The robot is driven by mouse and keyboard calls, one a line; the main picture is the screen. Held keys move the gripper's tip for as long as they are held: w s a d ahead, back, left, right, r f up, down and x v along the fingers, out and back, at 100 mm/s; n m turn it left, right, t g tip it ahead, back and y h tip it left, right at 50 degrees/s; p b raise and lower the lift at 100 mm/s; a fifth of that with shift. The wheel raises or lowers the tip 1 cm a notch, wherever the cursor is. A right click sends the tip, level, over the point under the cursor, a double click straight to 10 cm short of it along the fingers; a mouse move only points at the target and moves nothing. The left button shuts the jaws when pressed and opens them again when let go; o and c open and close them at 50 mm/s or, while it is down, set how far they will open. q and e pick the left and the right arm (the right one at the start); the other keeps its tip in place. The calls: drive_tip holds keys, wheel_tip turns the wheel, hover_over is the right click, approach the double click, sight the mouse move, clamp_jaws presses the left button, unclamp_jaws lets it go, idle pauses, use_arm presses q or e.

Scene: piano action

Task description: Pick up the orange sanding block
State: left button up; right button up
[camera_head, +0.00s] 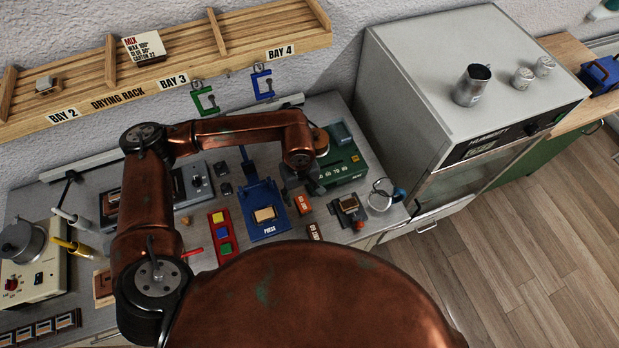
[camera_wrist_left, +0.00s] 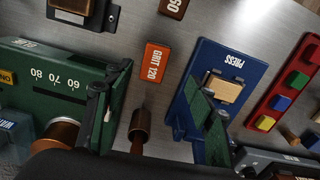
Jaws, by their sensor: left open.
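The orange sanding block (camera_head: 305,206) lies flat on the grey bench, just right of the blue press. My left gripper (camera_head: 302,184) hangs over the bench just behind the block in the head view. In the left wrist view my left gripper (camera_wrist_left: 153,108) is open, with its dark green fingers wide apart and nothing held between them. My right gripper is not in view.
The blue press (camera_head: 266,222) stands left of the block, and a green machine with a dial (camera_head: 345,160) behind it to the right. A brown block marked 60 (camera_wrist_left: 174,7) lies close by. A red tray (camera_head: 212,243) holds coloured blocks. A slim copper-headed tool (camera_wrist_left: 139,128) lies between the fingers' lines.

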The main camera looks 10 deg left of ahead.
sight(305, 206)
use_arm(q)
drive_tip(key=shift+w+f, duration=0.15)
drive_tip(key=shift+w, duration=0.15)
drive_tip(key=shift+f, duration=0.35)
drive_tip(key=shift+s+d+f+p, duration=0.2)
drive_tip(key=shift+s+f+p, duration=0.2)
drive_tip(key=shift+s+f, duration=0.55)
drive_tip(key=f, duration=0.2)
drive_tip(key=w+f, duration=0.1)
drive_tip(key=shift+d+p, duration=0.3)
drive_tip(key=shift+p, duration=0.1)
drive_tip(key=shift+w+f, duration=0.35)
drive_tip(key=shift+f, duration=0.25)
drive_tip(key=shift+s+a+f, duration=0.1)
drive_tip(key=shift+s+f, duration=0.1)
drive_tip(key=shift+s, duration=0.2)
drive_tip(key=shift+w, duration=0.25)
drive_tip(key=shift+c, duration=0.8)
drive_tip(key=shift+s, duration=0.15)
drive_tip(key=c, duration=0.5)
drive_tip(key=shift+c, duration=1.4)
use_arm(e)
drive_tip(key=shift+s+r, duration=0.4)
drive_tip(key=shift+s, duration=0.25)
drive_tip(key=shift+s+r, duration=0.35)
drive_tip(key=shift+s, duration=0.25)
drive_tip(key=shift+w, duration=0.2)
